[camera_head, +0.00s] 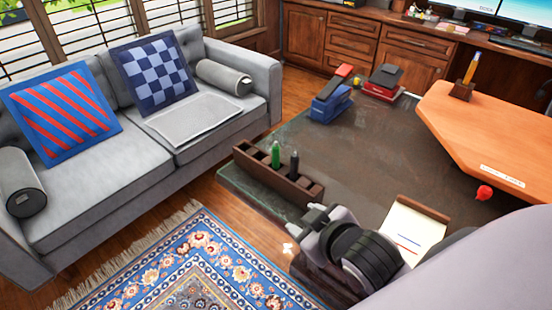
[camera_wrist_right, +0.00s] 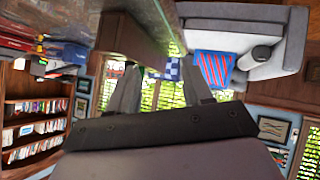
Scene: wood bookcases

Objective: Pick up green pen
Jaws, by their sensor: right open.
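The green pen (camera_head: 276,154) stands upright in a brown wooden pen holder (camera_head: 307,188) near the left edge of the dark desk. A black pen (camera_head: 294,164) stands in the holder to its right. My right gripper (camera_head: 301,228) is below and to the right of the holder, near the desk's edge, apart from the pens. In the wrist view the right gripper's two fingers (camera_wrist_right: 161,92) are spread with nothing between them. The green pen cannot be made out there. My left gripper is not in view.
The desk (camera_head: 365,155) carries a blue stapler (camera_head: 327,106), a red-and-black item (camera_head: 383,85), a paper tray (camera_head: 417,232) and a red object (camera_head: 484,192). A raised wooden top (camera_head: 500,130) is at right. A grey sofa (camera_head: 110,185) and patterned rug (camera_head: 195,270) are left.

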